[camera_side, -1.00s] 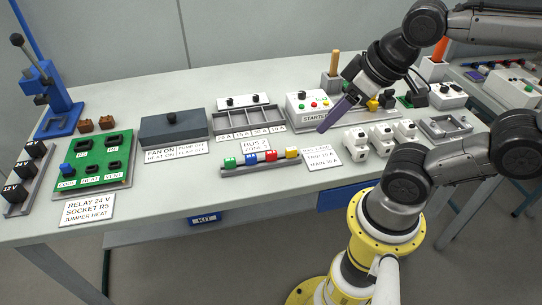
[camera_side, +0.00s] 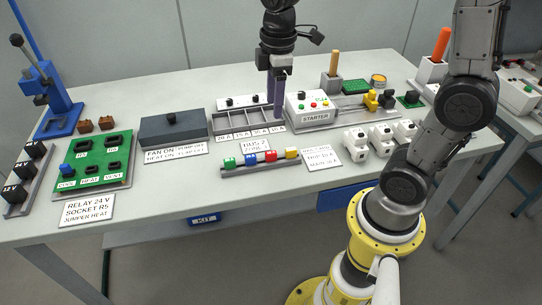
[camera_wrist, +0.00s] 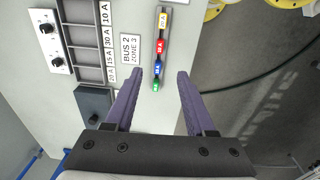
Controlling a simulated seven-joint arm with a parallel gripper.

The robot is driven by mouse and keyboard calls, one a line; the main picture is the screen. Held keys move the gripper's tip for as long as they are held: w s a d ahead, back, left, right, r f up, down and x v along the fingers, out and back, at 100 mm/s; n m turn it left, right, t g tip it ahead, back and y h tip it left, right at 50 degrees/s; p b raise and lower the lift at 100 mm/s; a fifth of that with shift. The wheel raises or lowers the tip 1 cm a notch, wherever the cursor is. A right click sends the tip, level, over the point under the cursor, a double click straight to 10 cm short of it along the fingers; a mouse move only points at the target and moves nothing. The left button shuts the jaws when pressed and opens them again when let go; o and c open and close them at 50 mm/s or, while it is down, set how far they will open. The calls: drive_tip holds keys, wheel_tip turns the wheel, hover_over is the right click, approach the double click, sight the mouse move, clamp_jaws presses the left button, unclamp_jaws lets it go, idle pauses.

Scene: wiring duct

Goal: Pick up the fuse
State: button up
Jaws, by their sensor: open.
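Several coloured fuses sit in a row on a grey rail (camera_side: 262,166) near the table's front: green (camera_side: 230,162), blue (camera_side: 251,159), red (camera_side: 271,156) and yellow (camera_side: 292,153). The wrist view shows yellow (camera_wrist: 163,21), red (camera_wrist: 161,46), blue (camera_wrist: 157,70) and green (camera_wrist: 155,86) along the rail. My gripper (camera_side: 276,106) points down over the compartment tray, behind the rail. Its purple fingers are apart and empty. In the wrist view the blue and green fuses appear between the fingers (camera_wrist: 159,76), some distance beyond them.
The tray (camera_side: 247,121) has labels with amp ratings in front. A starter box (camera_side: 313,112) stands close right of my gripper, and a dark grey box (camera_side: 171,127) stands left. White blocks (camera_side: 355,141) lie right of the rail. A "BUS 2 ZONE" card (camera_side: 255,145) lies behind it.

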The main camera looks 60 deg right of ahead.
wheel_tip(320, 180, down, 2)
hover_over(271, 152)
drive_tip(key=shift+g, duration=0.3)
drive_tip(key=f, duration=0.4)
drive_tip(key=s+f, duration=0.1)
drive_tip(key=f, duration=0.2)
drive_tip(key=shift+d, duration=0.1)
drive_tip(key=shift+w+f, duration=0.25)
drive_tip(key=shift+f, duration=1.4)
drive_tip(key=shift+w+f, duration=0.2)
drive_tip(key=shift+f, duration=1.4)
drive_tip(key=shift+c, duration=0.2)
clamp_jaws()
